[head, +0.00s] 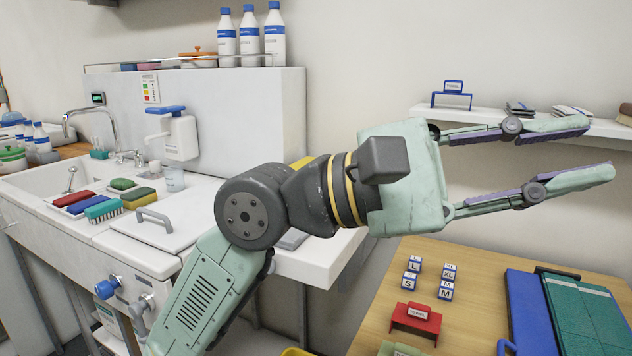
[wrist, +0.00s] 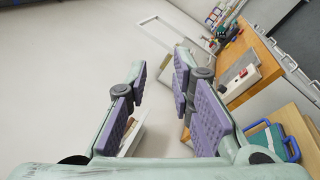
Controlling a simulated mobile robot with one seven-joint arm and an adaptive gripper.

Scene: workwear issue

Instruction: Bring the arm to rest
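My gripper (head: 545,158) is in the head view, held in the air at the right, above the wooden table and in front of the wall shelf. Its two fingers are spread apart with nothing between them. In the wrist view my gripper (wrist: 158,110) also shows open and empty, its purple pads facing each other across a gap. My arm rises from the bottom of the head view and bends at a dark joint toward the right.
The wooden table (head: 448,258) holds size-marked cubes (head: 446,290), a red sign holder (head: 416,318) and a blue folder (head: 528,312). A white wall shelf (head: 470,118) is behind the gripper. A sink counter (head: 190,205) with brushes and a soap dispenser (head: 182,138) is at left.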

